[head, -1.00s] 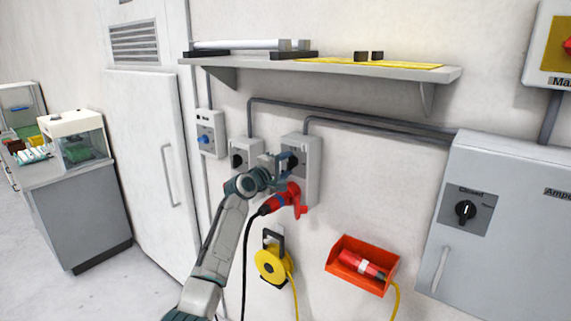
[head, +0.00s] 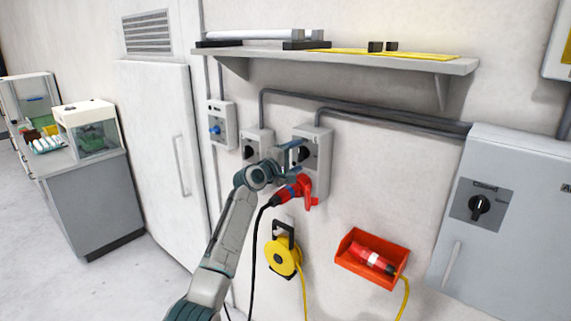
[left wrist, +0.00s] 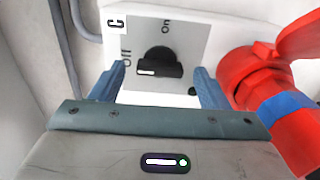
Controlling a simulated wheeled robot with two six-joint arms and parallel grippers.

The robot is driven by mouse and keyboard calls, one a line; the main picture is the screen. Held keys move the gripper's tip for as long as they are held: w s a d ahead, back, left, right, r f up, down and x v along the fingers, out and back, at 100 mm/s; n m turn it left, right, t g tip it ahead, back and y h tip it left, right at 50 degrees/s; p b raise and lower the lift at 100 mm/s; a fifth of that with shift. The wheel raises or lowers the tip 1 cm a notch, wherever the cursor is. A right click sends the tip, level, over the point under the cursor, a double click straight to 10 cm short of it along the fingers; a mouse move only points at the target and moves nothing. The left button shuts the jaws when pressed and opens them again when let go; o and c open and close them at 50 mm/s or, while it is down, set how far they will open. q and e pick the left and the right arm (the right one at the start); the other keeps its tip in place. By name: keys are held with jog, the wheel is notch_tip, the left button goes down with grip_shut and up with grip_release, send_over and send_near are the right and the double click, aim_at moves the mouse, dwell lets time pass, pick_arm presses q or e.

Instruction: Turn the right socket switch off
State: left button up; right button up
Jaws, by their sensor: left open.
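The right socket (head: 323,172) is a grey wall box with a black rotary switch (head: 303,154) and a red plug (head: 296,191) in its lower part. In the left wrist view, the switch knob (left wrist: 160,66) sits on a plate with "Off" at the left and "On" at the top. Its white mark is on the left end, on the "Off" side. My left gripper (head: 292,159) is open in front of the switch. Its blue fingers (left wrist: 160,85) stand on either side of the knob, apart from it. My right gripper is not in view.
The middle socket (head: 262,139) and a socket with a blue plug (head: 223,129) are to the left. A shelf (head: 350,60) is above. A yellow cable reel (head: 283,257), a red bin (head: 393,280) and a grey cabinet (head: 520,240) are below and right.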

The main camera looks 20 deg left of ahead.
pick_arm(q)
jog(key=b+v, duration=0.3)
jog(key=v, duration=0.6)
jog(key=shift+s+a+f+b, duration=0.1)
jog(key=shift+a+f+b, duration=0.05)
jog(key=shift+b, duration=0.2)
jog(key=shift+s+a, duration=0.1)
jog(key=shift+s, duration=0.4)
